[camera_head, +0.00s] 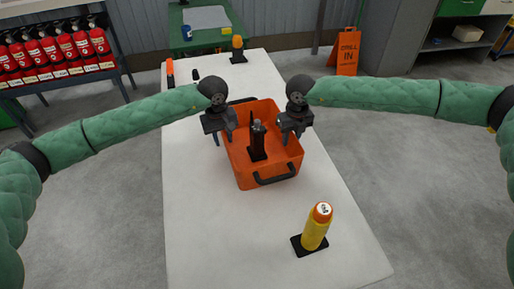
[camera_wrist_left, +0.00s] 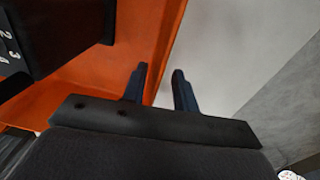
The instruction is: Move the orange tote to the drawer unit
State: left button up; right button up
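The orange tote (camera_head: 245,180) stands on the white table, with a dark handle on its near end and a black object with a stem (camera_head: 257,145) inside. My left gripper (camera_head: 222,138) is at the tote's left wall. In the left wrist view its fingers (camera_wrist_left: 160,90) are apart, one on the orange inner side and one over the white table, with the wall's edge between them. My right gripper (camera_head: 290,135) is at the right wall with its fingers apart. Whether either touches the wall cannot be told. A unit with green and white drawer fronts (camera_head: 495,6) shows at the top right.
A yellow cylinder with an orange top (camera_head: 314,228) stands on a black base near the table's front. A similar orange item (camera_head: 238,48) stands at the far end. Red extinguishers (camera_head: 50,48) fill a rack at left.

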pick_arm(q)
jog(key=shift+c, duration=0.4)
pick_arm(e)
jog(key=shift+c, duration=0.4)
pick_arm(q)
grip_shut()
pick_arm(e)
grip_shut()
pick_arm(q)
jog(key=shift+w+a, duration=0.2)
jog(key=shift+a, duration=0.1)
pick_arm(e)
jog(key=shift+d, duration=0.2)
